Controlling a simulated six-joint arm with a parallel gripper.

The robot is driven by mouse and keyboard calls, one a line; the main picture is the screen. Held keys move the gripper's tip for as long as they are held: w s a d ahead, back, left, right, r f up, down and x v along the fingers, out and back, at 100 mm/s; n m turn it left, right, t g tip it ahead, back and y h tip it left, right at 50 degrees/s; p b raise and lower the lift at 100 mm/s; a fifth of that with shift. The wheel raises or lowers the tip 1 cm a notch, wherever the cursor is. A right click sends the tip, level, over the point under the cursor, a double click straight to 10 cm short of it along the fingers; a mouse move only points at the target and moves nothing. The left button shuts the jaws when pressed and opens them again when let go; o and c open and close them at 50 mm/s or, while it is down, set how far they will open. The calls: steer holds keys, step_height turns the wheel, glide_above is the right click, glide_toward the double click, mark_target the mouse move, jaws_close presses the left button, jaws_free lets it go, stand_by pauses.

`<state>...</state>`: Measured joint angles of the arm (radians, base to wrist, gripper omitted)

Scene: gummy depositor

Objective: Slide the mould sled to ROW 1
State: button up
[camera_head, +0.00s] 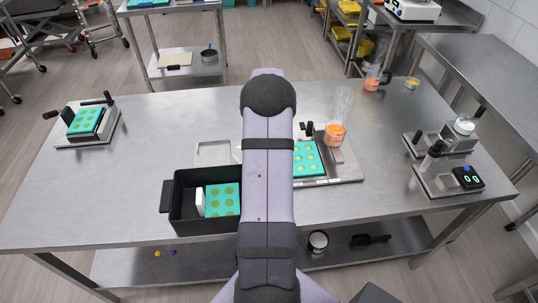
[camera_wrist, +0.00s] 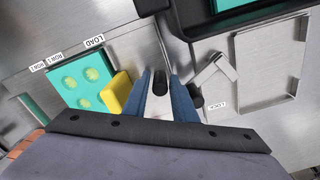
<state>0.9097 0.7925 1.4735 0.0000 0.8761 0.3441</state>
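The mould sled carries a teal mould (camera_wrist: 82,80) with round yellow-green cavities. In the head view, the mould (camera_head: 306,158) shows just right of my arm, on the metal depositor base (camera_head: 345,170). A LOAD label (camera_wrist: 94,41) lies beside the mould in the wrist view, with ROW 1 (camera_wrist: 55,58) and another row label farther left. A yellow block (camera_wrist: 115,93) stands at the mould's right edge. My gripper (camera_wrist: 162,76) points down with its two blue fingers apart, one on each side of a black upright knob (camera_wrist: 160,80). I cannot tell whether they touch it. My arm hides the gripper in the head view.
An orange-filled hopper (camera_head: 335,134) stands behind the mould. A black bin (camera_head: 180,205) with another mould stands at the front left. An empty metal tray (camera_wrist: 270,65) and an angled metal lever (camera_wrist: 212,75) lie right of the fingers. A scale (camera_head: 465,178) stands far right.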

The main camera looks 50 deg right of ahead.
steer(key=shift+f, duration=0.2)
jaws_close()
steer(key=s+d, duration=0.6)
jaws_free()
steer(key=shift+r, duration=0.15)
steer(key=shift+r+b, duration=1.25)
steer(key=shift+r, duration=2.35)
